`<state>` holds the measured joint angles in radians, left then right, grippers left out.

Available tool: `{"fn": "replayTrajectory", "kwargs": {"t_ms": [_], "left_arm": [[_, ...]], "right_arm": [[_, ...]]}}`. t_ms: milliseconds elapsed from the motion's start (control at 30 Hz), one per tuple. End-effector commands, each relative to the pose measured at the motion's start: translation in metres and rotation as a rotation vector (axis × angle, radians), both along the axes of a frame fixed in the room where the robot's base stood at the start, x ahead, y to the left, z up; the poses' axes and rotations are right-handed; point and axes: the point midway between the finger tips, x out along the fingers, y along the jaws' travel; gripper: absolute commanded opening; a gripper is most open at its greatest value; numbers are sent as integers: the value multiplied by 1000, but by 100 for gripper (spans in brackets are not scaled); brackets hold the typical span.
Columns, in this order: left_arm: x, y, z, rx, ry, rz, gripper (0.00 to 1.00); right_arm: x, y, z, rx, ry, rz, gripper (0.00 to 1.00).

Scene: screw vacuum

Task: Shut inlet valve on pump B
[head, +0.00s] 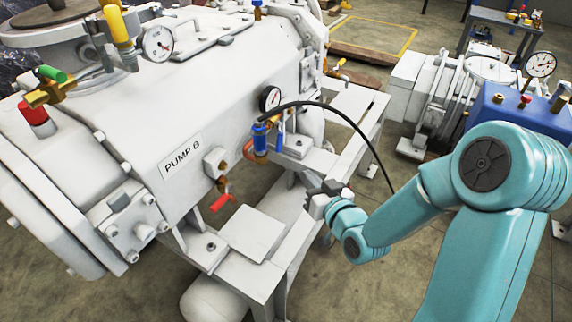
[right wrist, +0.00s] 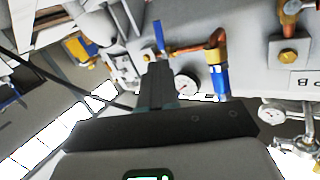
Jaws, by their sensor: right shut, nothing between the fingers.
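Pump B is the large white machine (head: 130,120) on the left, with a PUMP B label (head: 183,160) on its side. Beside its gauge (head: 270,98) is a copper pipe with blue fittings (head: 261,138). A thin blue lever also shows in the right wrist view (right wrist: 158,35), ahead of the fingers. A red-handled valve (head: 221,202) sits lower on the pump. No tag tells me which is the inlet valve. My right gripper (head: 317,203) is shut and empty, right of and below the copper pipe, apart from it. It also shows in the right wrist view (right wrist: 160,78). My left gripper is not in view.
A black hose (head: 345,120) arches from the pump fittings over my right gripper. The white frame (head: 290,245) juts out below the pump. A blue unit with a gauge (head: 520,108) stands at the right. Open floor lies between the machines.

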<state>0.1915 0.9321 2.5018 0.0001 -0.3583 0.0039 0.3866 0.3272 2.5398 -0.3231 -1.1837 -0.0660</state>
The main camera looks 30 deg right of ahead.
Motion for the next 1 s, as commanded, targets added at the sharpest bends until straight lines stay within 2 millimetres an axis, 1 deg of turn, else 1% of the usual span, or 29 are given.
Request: {"fn": "replayTrajectory", "kwargs": {"t_ms": [33, 133, 233, 500, 700, 833, 1000], "left_arm": [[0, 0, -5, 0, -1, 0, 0], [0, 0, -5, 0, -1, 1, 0], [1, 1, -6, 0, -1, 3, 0], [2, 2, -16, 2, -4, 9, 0], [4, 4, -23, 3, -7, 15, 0], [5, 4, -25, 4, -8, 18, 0], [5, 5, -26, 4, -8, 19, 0]], "right_arm": [[0, -2, -1, -5, -13, -3, 0], [6, -4, 1, -8, -23, -4, 0], [20, -5, -1, -7, -23, -3, 0], [78, -8, -10, -7, -22, -5, 0], [115, -10, -15, -6, -20, -5, 0], [130, -10, -15, -5, -20, -7, 0], [138, -10, -16, -5, -19, -6, 0]]}}
